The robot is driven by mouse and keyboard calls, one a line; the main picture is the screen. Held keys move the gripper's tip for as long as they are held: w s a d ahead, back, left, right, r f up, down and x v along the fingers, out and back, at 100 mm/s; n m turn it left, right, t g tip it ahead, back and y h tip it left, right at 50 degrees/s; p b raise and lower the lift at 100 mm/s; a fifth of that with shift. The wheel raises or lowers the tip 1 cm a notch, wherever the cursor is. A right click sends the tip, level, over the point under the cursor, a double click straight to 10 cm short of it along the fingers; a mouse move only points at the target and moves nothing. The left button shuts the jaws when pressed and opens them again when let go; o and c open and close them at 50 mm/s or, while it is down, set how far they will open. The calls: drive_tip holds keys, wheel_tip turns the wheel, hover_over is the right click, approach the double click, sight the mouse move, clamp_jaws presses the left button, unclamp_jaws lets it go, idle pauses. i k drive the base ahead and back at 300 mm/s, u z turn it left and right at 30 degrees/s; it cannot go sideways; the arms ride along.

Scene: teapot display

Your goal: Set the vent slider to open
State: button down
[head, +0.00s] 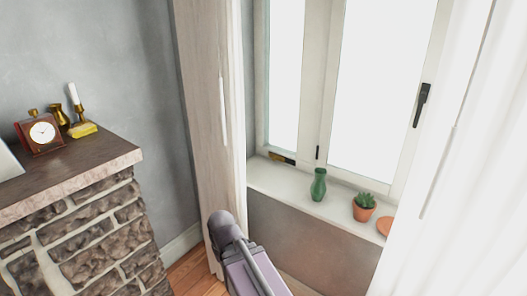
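A small dark strip with a yellow part (282,158) sits low on the left window frame, just above the sill. It may be the vent slider, but it is too small to tell, and its setting cannot be read. My arm (248,270) rises from the bottom of the head view, in front of the pale wooden panel and below the sill. My gripper cannot be made out in this view.
A green vase (319,186), a potted succulent (364,207) and a terracotta dish (385,226) stand on the white sill (270,181). A window handle (421,104) is at right. White curtain (480,170) hangs at right; a stone mantel (80,185) with a clock (41,132) stands left.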

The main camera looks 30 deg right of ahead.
sight(274, 157)
drive_tip(key=z, duration=0.3)
drive_tip(key=i, duration=1.15)
drive_tip(key=z, duration=0.6)
